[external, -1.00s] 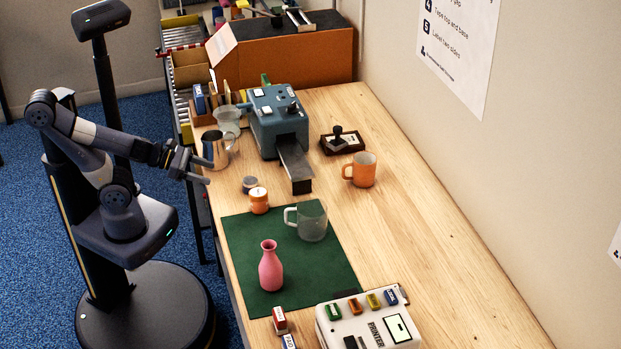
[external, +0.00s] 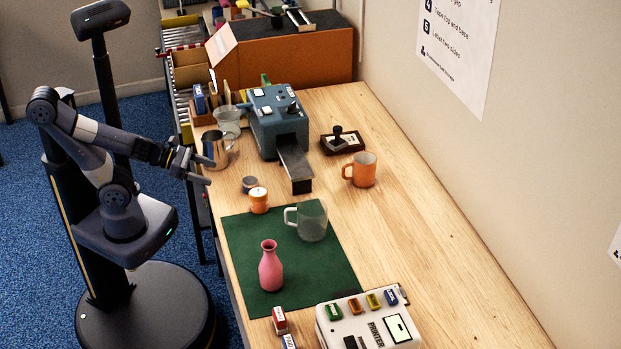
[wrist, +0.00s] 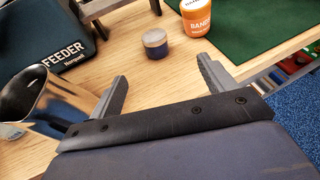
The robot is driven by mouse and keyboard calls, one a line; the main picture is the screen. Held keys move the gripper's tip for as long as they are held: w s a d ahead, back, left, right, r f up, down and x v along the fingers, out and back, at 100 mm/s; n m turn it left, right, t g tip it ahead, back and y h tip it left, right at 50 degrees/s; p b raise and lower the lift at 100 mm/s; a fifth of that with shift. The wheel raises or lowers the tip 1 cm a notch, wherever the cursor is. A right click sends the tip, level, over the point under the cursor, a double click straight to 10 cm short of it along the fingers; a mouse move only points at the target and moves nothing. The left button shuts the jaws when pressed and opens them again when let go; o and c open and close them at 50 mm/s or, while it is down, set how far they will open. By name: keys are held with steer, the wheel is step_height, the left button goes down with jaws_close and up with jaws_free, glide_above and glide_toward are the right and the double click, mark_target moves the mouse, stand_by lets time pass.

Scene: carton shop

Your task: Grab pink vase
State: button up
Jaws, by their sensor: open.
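The pink vase (external: 270,268) stands upright on the green mat (external: 248,236), near the table's front edge in the external view. It does not show in the wrist view. My gripper (external: 199,167) is open and empty, at the table's left edge beside the metal cup (external: 217,150), well up and left of the vase. In the wrist view my gripper (wrist: 165,88) has its two fingers spread wide with nothing between them. I cannot tell whether a finger touches the metal cup (wrist: 48,105).
An orange-labelled jar (external: 259,200) and a small round tin (external: 249,184) stand between my gripper and the vase. A clear mug (external: 310,221) stands behind the vase. A white printer (external: 368,325) is nearby.

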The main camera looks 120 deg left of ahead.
steer(key=w+d+r+n+t+h+p, duration=0.2)
steer(key=w+d+r+n+p, duration=0.25)
steer(key=w+n, duration=0.45)
steer(key=w+d+r+n+t+h+p, duration=0.15)
steer(key=w+d+r+n+p, duration=0.3)
steer(key=w, duration=0.75)
steer(key=n+g+y+p, duration=0.1)
steer(key=n+g+p, duration=0.3)
steer(key=n, duration=1.5)
glide_toward(282, 273)
steer(key=s+t, duration=0.1)
steer(key=s, duration=0.1)
steer(key=shift+s+a+f+t+p, duration=0.25)
steer(key=shift+a+p, duration=0.1)
steer(key=shift+p, duration=0.05)
steer(key=shift+w+d+f, duration=0.1)
steer(key=shift+d+f, duration=0.05)
steer(key=shift+f, duration=0.1)
steer(key=shift+w+f+n, duration=0.2)
steer(key=shift+w+n, duration=0.05)
steer(key=shift+w, duration=0.05)
steer(key=x, duration=0.4)
steer(key=shift+w+f+p, duration=0.15)
steer(key=shift+p, duration=0.15)
steer(key=shift+p+x, duration=0.85)
steer(key=shift+x, duration=1.95)
steer(key=c, duration=1.2)
